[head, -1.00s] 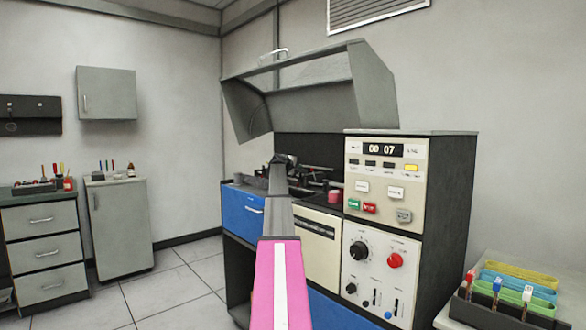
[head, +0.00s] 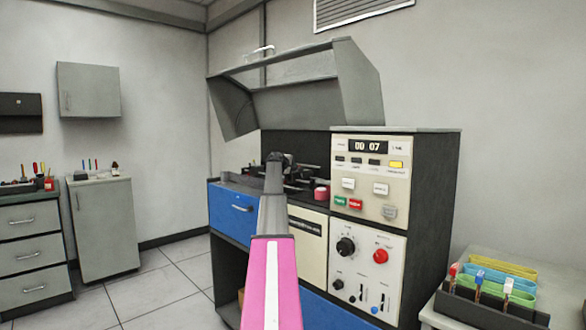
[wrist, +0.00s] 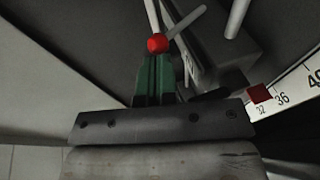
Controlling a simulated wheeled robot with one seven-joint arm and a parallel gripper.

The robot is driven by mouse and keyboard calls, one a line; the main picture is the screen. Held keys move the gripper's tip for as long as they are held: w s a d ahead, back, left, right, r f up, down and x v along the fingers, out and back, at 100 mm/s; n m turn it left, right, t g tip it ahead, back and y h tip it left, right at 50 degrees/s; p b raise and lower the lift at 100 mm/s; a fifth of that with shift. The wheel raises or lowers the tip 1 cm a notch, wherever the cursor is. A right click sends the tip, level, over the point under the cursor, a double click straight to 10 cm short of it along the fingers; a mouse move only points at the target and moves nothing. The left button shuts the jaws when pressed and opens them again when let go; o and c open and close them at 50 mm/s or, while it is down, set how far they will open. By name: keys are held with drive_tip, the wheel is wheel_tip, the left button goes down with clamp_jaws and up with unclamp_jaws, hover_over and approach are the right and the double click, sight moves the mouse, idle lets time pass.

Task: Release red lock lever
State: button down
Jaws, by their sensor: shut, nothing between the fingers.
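A small round red knob (wrist: 157,43), apparently the lock lever's end, shows at the top middle of the wrist view, by pale rods. My gripper (wrist: 155,60) has its dark green fingers together, with nothing seen between them. The fingertips lie at the knob's lower edge in the picture; I cannot tell whether they touch it. In the head view my gripper (head: 275,158) reaches over the punch machine's (head: 229,214) bed, below the raised grey hood. The lever cannot be made out there.
A white scale with a red marker (wrist: 260,94) near 32 lies right of the fingers. The raised hood (head: 310,95) overhangs the bed. The control panel (head: 368,178) stands right of my arm. Floor is clear at left.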

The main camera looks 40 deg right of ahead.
sight(300, 174)
drive_tip(key=shift+w+d+r+y, duration=0.2)
drive_tip(key=shift+d+r+y, duration=0.65)
drive_tip(key=shift+y, duration=0.35)
drive_tip(key=d+y, duration=0.1)
drive_tip(key=d+g+y, duration=0.1)
drive_tip(key=shift+w+d+r+m+y, duration=0.1)
drive_tip(key=shift+r+m+y, duration=0.2)
drive_tip(key=shift+r+m, duration=0.1)
drive_tip(key=shift+d+y, duration=0.6)
drive_tip(key=shift+y, duration=0.2)
drive_tip(key=shift+a+f, duration=0.1)
drive_tip(key=shift+a, duration=0.1)
drive_tip(key=shift+r, duration=0.85)
